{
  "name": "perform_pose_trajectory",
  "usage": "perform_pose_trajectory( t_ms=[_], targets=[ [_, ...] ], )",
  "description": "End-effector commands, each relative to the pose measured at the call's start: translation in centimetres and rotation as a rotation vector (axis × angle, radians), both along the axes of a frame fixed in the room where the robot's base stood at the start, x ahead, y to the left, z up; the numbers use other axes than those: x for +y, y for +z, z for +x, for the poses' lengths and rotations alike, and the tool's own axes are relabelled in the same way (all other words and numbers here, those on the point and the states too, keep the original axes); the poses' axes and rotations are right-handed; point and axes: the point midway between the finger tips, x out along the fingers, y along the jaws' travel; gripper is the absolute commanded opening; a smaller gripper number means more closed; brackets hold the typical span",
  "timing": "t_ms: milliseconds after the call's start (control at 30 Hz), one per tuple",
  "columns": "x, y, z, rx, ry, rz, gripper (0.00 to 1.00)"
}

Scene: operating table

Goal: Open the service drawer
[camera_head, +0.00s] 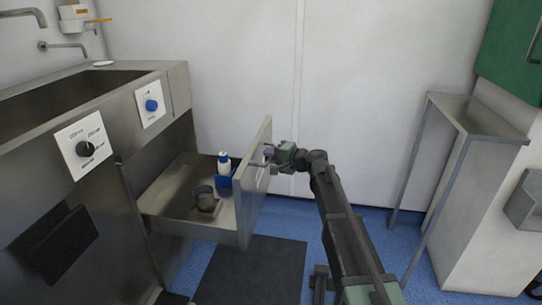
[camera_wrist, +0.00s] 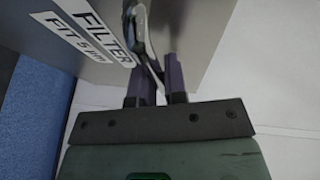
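The service drawer (camera_head: 160,222) is a steel drawer under the sink unit, standing well out from the cabinet with its inside in view. Its front panel (camera_head: 256,182) faces right, towards my arm. My gripper (camera_head: 270,158) is at the outer face of this panel, near its top. In the wrist view, the metal handle (camera_wrist: 143,40) runs between the two dark fingers of my gripper (camera_wrist: 160,82), which are close together and shut on it. The exact contact is partly hidden.
A white bottle (camera_head: 223,163) in a blue holder (camera_head: 225,178) and a round metal part (camera_head: 204,195) are inside the drawer. A dark mat (camera_head: 250,270) lies on the blue floor below. A steel side table (camera_head: 460,112) stands at the right.

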Motion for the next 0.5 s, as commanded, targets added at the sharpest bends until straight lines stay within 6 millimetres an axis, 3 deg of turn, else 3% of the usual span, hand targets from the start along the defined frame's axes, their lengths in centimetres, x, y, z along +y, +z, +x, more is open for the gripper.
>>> perform_pose_trajectory(
  t_ms=[33, 133, 500],
  targets=[
    [0.0, 0.0, 0.01, 0.0, 0.0, 0.0, 0.2],
    [0.0, 0.0, 0.01, 0.0, 0.0, 0.0, 0.36],
    [-0.78, 0.28, -0.56, 0.0, -0.001, 0.0, 0.37]
  ],
)
